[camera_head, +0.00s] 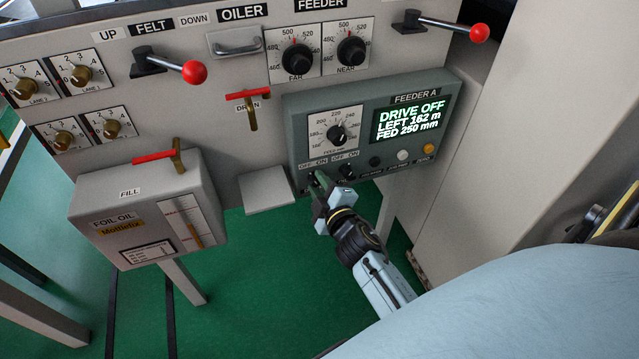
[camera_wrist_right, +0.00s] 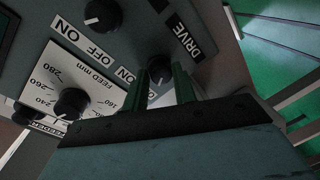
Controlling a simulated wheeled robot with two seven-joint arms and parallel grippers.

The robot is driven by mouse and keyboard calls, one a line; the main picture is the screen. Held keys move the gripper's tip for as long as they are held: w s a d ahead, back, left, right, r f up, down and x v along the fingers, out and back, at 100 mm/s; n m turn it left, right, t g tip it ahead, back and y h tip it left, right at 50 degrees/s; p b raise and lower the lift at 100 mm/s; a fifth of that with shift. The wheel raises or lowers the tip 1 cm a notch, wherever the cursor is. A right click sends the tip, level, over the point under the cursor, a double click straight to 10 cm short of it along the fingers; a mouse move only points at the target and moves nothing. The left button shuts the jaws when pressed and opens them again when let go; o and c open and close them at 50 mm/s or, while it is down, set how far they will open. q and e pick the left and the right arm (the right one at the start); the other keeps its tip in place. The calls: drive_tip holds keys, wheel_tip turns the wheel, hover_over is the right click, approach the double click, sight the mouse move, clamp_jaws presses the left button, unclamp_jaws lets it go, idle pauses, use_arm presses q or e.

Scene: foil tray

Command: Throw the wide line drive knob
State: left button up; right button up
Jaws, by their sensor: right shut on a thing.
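The feeder panel (camera_head: 290,125) is a grey box marked FEEDER A. Its screen (camera_head: 411,119) reads DRIVE OFF, LEFT 162 m, FED 250 mm. Two small black OFF/ON knobs sit under the FEED mm dial. My right gripper (camera_head: 315,177) reaches up from below to the left one, which it mostly hides in the head view. In the right wrist view, the two fingers (camera_wrist_right: 166,88) are shut on that black drive knob (camera_wrist_right: 158,66), close to the DRIVE label (camera_wrist_right: 182,38). The other OFF/ON knob (camera_wrist_right: 103,15) stands free beside it. My left gripper is out of view.
The FEED mm dial (camera_head: 337,135) is just above the knobs. Push buttons (camera_head: 403,155) line the panel's lower right. A foil oil box (camera_head: 140,205) and a small grey ledge (camera_head: 266,190) are to the left. Red-ended levers (camera_head: 195,72) project above.

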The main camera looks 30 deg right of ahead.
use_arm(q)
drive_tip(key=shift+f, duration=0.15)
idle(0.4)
use_arm(e)
drive_tip(key=o, duration=1)
drive_tip(key=shift+s+a, duration=0.1)
drive_tip(key=shift+s, duration=0.35)
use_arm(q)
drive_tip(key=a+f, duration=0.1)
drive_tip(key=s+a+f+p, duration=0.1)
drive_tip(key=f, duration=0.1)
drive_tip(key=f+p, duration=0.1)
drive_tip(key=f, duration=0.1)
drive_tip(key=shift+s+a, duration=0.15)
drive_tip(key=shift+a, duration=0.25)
use_arm(e)
drive_tip(key=s+a+r, duration=0.1)
drive_tip(key=s+a, duration=0.1)
drive_tip(key=s, duration=1)
drive_tip(key=shift+s+r, duration=0.15)
drive_tip(key=shift+r, duration=0.15)
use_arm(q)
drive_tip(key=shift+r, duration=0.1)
